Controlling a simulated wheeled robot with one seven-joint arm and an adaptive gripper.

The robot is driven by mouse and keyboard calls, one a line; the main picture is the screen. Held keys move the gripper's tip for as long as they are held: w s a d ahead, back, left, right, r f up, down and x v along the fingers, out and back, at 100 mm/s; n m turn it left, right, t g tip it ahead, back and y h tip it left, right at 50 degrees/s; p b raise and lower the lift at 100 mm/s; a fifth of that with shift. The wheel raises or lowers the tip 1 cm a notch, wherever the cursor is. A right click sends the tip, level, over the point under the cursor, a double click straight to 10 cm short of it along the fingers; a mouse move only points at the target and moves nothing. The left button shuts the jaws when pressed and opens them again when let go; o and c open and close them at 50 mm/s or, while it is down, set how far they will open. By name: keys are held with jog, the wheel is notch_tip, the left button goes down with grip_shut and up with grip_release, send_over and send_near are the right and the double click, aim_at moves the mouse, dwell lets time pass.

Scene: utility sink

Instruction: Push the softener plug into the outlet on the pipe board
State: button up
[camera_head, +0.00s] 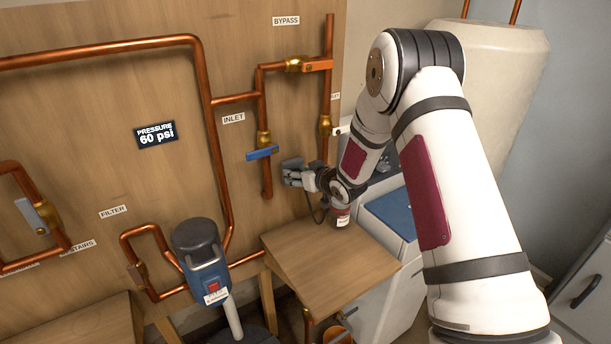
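My arm reaches in from the right, and my gripper (294,173) is up against the pipe board (170,85), just right of the inlet pipe's lower end. The grey fingers are small here and I cannot tell whether they are open or shut. A thin dark cable (318,214) hangs in a loop below my gripper. The softener plug itself cannot be made out; it may be hidden at the fingers. I cannot make out the outlet's face.
Copper pipes cross the board, with a blue-handled valve (262,153) close left of my gripper. A small labelled red container (341,216) stands on the wooden shelf (330,260). A white cabinet with a blue lid (391,214) is behind my arm.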

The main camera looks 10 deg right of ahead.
jog(key=v, duration=1.1)
jog(key=shift+s, duration=0.35)
jog(key=shift+r, duration=0.2)
jog(key=s+d+r+m+g+h, duration=0.25)
jog(key=s+r+h, duration=0.25)
jog(key=s+r, duration=0.95)
jog(key=s+a+r+g, duration=0.2)
jog(key=s, duration=1)
jog(key=s+a+r+m+g, duration=0.1)
jog(key=s+a+r+g, duration=0.1)
jog(key=s, duration=0.9)
jog(key=shift+s+a+r+g+y, duration=0.35)
jog(key=shift+s+a+r+y, duration=0.05)
jog(key=shift+a+r, duration=0.1)
